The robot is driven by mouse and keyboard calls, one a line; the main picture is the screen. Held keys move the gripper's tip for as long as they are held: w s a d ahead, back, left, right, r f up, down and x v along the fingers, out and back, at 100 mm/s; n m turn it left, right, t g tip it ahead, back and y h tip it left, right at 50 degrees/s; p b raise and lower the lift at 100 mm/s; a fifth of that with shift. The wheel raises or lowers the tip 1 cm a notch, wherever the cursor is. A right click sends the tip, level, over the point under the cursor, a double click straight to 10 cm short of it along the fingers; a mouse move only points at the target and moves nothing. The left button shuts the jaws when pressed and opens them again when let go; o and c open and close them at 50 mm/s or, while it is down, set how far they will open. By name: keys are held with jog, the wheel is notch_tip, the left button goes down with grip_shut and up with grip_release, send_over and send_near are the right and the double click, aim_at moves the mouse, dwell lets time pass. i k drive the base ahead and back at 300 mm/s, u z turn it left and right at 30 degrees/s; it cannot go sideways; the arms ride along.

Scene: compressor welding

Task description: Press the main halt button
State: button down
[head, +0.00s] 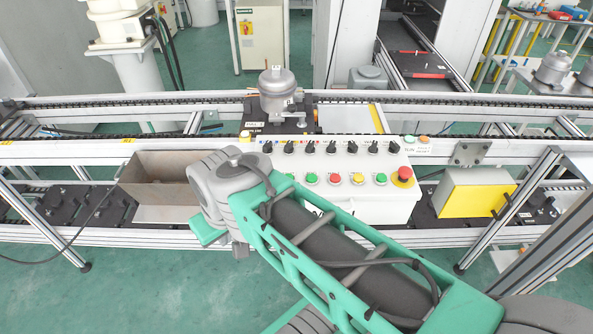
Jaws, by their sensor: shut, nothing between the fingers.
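The main halt button appears to be the large red mushroom button (404,173) on a yellow base, at the right end of the white control panel (385,208) in the head view. It stands clear of my arm, with nothing covering it. My green and grey arm crosses the lower middle of the picture and hides the panel's left part. My gripper is not in view; the far end of the arm is hidden behind its grey elbow joint.
The panel also carries a row of black selector knobs (351,147) and several coloured push buttons (335,179). A grey compressor (277,92) stands on the conveyor behind. An open metal bin (160,202) is at left, a yellow-fronted box (466,200) at right.

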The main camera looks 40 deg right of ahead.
aim_at(335, 177)
jog(key=z, duration=1.2)
jog(key=k, duration=0.8)
jog(key=u, duration=0.15)
jog(key=i, duration=0.6)
jog(key=u, duration=0.95)
jog(key=i, duration=0.5)
jog(key=u, duration=0.25)
